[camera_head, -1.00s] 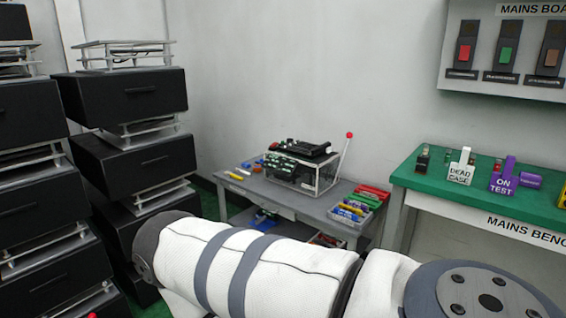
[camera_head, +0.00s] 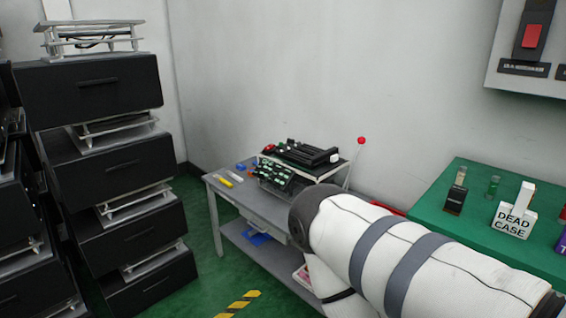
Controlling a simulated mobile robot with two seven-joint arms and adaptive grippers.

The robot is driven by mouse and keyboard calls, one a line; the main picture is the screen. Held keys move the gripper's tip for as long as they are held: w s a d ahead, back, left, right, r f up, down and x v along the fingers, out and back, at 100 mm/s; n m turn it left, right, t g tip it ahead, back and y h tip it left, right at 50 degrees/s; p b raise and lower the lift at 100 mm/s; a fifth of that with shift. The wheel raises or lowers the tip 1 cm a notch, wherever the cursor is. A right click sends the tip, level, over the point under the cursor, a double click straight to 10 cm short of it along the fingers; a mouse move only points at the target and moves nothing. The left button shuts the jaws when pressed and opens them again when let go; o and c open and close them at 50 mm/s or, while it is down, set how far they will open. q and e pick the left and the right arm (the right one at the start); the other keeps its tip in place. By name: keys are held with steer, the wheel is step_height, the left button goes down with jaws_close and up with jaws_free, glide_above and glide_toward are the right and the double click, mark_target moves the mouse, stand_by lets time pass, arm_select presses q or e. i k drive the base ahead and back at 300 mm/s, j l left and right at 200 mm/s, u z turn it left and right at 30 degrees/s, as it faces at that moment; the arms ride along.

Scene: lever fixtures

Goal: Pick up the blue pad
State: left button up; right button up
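A flat blue item (camera_head: 258,239) lies on the lower shelf of the grey bench; it may be the blue pad, but it is too small to be sure. A smaller blue piece (camera_head: 240,167) lies on the bench top, left of the machine, beside a yellow piece (camera_head: 225,181). Neither of my grippers is in view. A white link of my arm crosses the lower right and hides the bench's right part.
The grey bench (camera_head: 262,208) carries a machine with green boards (camera_head: 285,160) and a red-knobbed lever (camera_head: 361,141). Stacked black drawers (camera_head: 98,90) stand at left. A green-topped bench (camera_head: 440,212) is at right. Green floor is open between drawers and grey bench.

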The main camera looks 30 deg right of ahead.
mark_target(239, 167)
steer(key=i+l+z, duration=0.25)
steer(key=l, duration=0.15)
steer(key=i+l+z, duration=0.3)
steer(key=k+l+u, duration=0.15)
steer(key=u, duration=2.7)
steer(key=z, duration=2.85)
